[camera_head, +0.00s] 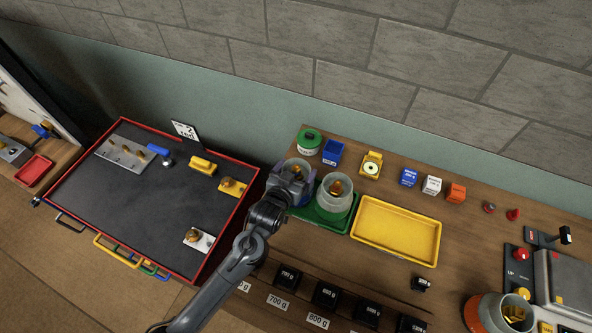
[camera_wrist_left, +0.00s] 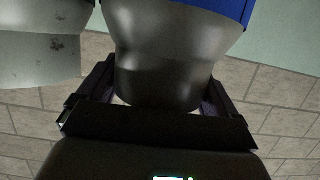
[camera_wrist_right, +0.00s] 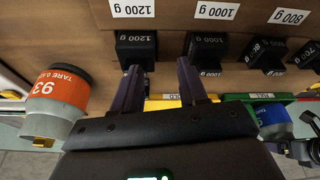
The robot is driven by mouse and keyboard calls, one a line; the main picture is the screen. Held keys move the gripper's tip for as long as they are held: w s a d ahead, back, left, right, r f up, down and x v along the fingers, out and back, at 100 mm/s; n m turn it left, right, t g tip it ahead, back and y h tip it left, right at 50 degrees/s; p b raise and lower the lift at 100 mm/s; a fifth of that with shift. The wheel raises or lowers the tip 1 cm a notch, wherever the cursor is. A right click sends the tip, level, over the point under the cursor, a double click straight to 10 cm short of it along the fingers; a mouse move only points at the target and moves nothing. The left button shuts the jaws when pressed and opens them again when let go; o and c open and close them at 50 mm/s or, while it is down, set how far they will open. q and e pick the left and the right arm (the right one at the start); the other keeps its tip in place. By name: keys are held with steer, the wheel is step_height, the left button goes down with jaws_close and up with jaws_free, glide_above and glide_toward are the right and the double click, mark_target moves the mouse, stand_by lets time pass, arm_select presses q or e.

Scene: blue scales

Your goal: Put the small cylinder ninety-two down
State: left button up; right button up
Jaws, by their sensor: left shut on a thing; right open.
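My left gripper (camera_head: 287,186) is shut on a grey cylinder with a blue band. In the left wrist view the cylinder (camera_wrist_left: 172,60) sits between the jaws, its blue band at the top edge. The head view shows it over or on the left part of the green tray (camera_head: 317,218); contact with the tray is hidden. Its number is not readable. A second grey cylinder (camera_head: 335,196) with brass pieces inside stands just right of it on the tray. My right gripper (camera_wrist_right: 160,85) is open and empty in front of the shelf of black weights; it is out of the head view.
An empty yellow tray (camera_head: 397,230) lies right of the green one. An orange-banded cylinder marked 93 (camera_wrist_right: 58,95) stands near a scale (camera_head: 572,285). A red-rimmed drawer (camera_head: 130,205) holds brass parts at left. Small boxes (camera_head: 410,177) line the back.

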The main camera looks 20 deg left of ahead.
arm_select(q)
steer(key=o, duration=1.6)
steer(key=shift+f, duration=0.1)
steer(key=shift+o, duration=0.6)
steer(key=v, duration=1.2)
steer(key=s+a+f+g, duration=0.2)
steer(key=s+g, duration=0.3)
steer(key=s, duration=0.5)
steer(key=s+a+f+m+g, duration=0.1)
steer(key=s+f+g, duration=0.3)
steer(key=s, duration=0.6)
steer(key=shift+s+a+m+g, duration=0.3)
steer(key=shift+a+g, duration=0.15)
steer(key=shift+g, duration=0.55)
